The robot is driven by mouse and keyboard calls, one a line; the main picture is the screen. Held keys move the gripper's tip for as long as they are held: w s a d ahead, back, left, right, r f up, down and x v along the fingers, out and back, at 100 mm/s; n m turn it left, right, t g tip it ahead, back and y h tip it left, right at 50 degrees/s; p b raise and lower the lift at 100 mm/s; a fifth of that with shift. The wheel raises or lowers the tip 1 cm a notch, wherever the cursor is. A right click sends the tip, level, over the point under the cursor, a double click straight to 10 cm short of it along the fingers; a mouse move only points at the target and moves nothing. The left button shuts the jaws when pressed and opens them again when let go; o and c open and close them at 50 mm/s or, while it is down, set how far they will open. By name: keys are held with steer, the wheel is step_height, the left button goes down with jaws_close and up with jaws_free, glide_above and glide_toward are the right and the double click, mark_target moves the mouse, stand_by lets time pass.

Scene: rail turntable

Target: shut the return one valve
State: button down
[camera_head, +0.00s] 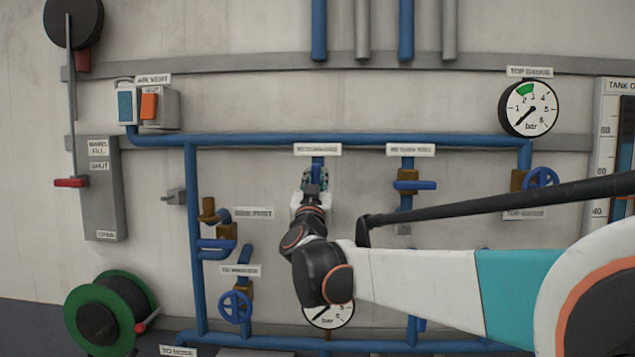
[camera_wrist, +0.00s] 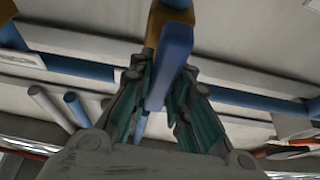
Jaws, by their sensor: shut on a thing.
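My gripper (camera_head: 315,178) is at the wall, on the valve below a white label (camera_head: 317,149) whose small print I cannot read for sure. In the wrist view my gripper (camera_wrist: 160,95) has its fingers on both sides of a blue lever (camera_wrist: 170,58) and is shut on it. The lever joins a brass valve body (camera_wrist: 168,16) at the top of that view. In the head view my gripper and arm hide most of this valve, so its lever angle does not show there.
To the right is a similar valve with a blue lever (camera_head: 414,185) lying across its pipe. A pressure gauge (camera_head: 328,315) is partly hidden below my arm. A blue handwheel (camera_head: 235,306), a hose reel (camera_head: 110,315) and a top gauge (camera_head: 529,107) stand around.

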steer(key=m+h, duration=0.2)
steer(key=m, duration=0.1)
steer(key=m+h, duration=0.1)
steer(key=m, duration=0.3)
steer(key=shift+d+g+h+b, duration=0.15)
steer(key=shift+g+h+b, duration=0.25)
steer(key=m+g+h, duration=0.1)
steer(key=m, duration=0.2)
steer(key=m+h, duration=0.1)
steer(key=m, duration=0.2)
steer(key=shift+d+f+g, duration=0.15)
steer(key=shift+g, duration=0.25)
steer(key=m+g, duration=0.1)
steer(key=m, duration=0.2)
steer(key=m+g+h+p, duration=0.1)
steer(key=m, duration=0.2)
steer(key=shift+d+f, duration=0.15)
steer(key=shift+f, duration=0.05)
steer(key=shift+f+m+g+p, duration=0.1)
steer(key=shift+m+g+p, duration=0.2)
steer(key=shift+m, duration=0.45)
steer(key=shift+f+m+g+p, duration=0.1)
steer(key=shift+m+g, duration=0.3)
steer(key=shift+m, duration=0.35)
steer(key=c, duration=1.5)
jaws_free()
